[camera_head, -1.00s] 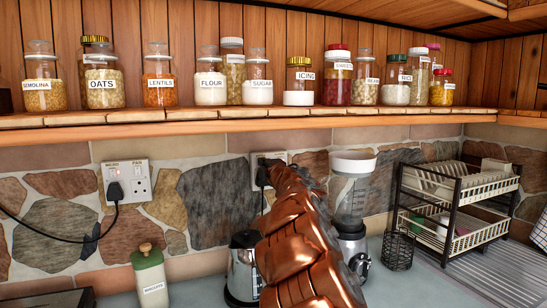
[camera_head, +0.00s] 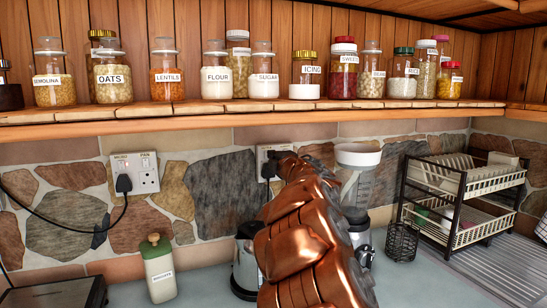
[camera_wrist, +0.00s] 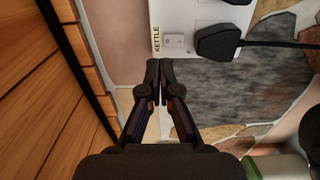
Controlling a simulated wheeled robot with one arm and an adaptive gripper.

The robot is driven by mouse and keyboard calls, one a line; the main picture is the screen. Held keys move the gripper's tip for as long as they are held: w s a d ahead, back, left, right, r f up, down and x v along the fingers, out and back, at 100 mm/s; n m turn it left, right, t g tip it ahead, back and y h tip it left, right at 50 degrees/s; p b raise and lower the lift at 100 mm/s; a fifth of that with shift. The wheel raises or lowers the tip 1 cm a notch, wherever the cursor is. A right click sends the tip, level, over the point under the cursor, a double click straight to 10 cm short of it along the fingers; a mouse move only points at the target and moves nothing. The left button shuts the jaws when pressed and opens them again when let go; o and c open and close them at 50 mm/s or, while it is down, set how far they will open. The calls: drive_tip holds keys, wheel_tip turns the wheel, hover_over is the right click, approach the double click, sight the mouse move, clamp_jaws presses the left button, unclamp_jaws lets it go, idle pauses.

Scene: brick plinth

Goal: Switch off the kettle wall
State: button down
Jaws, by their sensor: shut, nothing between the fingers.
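The kettle wall socket, a white plate (camera_wrist: 200,14) marked KETTLE, shows at the top of the wrist view. Its small white switches (camera_wrist: 174,41) sit beside the label, and a black plug (camera_wrist: 218,42) is in it with its cord running right. My gripper (camera_wrist: 159,66) is shut and empty, its fingertips at the plate's lower edge, just below and left of the switches. I cannot tell whether they touch it. In the head view the plate (camera_head: 264,151) is partly covered by my copper arm, and my fingertips are hidden. The switch position is too small to tell.
A metal kettle (camera_head: 246,262) and a blender (camera_head: 354,180) stand close around my arm. Another double socket (camera_head: 148,180) with a plug is at left. A jar shelf (camera_head: 200,118) runs above. A dish rack (camera_head: 455,205) stands at right.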

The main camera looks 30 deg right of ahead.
drive_tip(key=s+a+b, duration=0.1)
drive_tip(key=s, duration=0.8)
drive_tip(key=shift+r+b, duration=0.35)
